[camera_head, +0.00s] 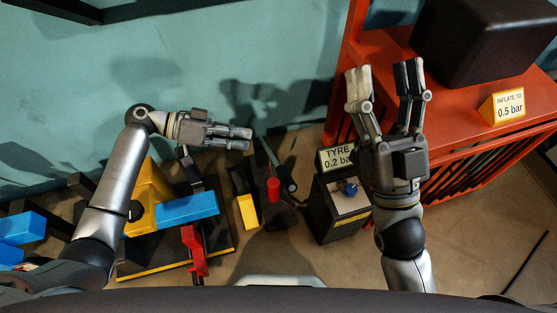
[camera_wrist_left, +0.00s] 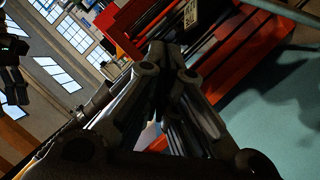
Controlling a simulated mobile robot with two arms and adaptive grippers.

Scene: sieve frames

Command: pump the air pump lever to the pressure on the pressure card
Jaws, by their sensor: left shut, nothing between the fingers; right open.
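The pressure card (camera_head: 508,105) stands on the red bench at the right and reads "INFLATE TO 0.5 bar". A tyre display (camera_head: 338,158) reads "TYRE 0.2 bar" above a dark box. A dark bar (camera_head: 280,166) slants on the floor unit left of that box, beside a red cylinder (camera_head: 273,190); I cannot tell for certain which part is the pump lever. My left gripper (camera_head: 250,139) is shut and empty, just above and left of the bar; its fingers also show in the left wrist view (camera_wrist_left: 163,55). My right gripper (camera_head: 385,78) is open and empty, fingers pointing up the picture.
A red bench (camera_head: 455,115) carries a large dark block (camera_head: 490,40) at the right. The dark box (camera_head: 325,205) has a blue knob (camera_head: 350,188). A yellow and blue machine (camera_head: 187,210) with a red part (camera_head: 194,252) stands at the left.

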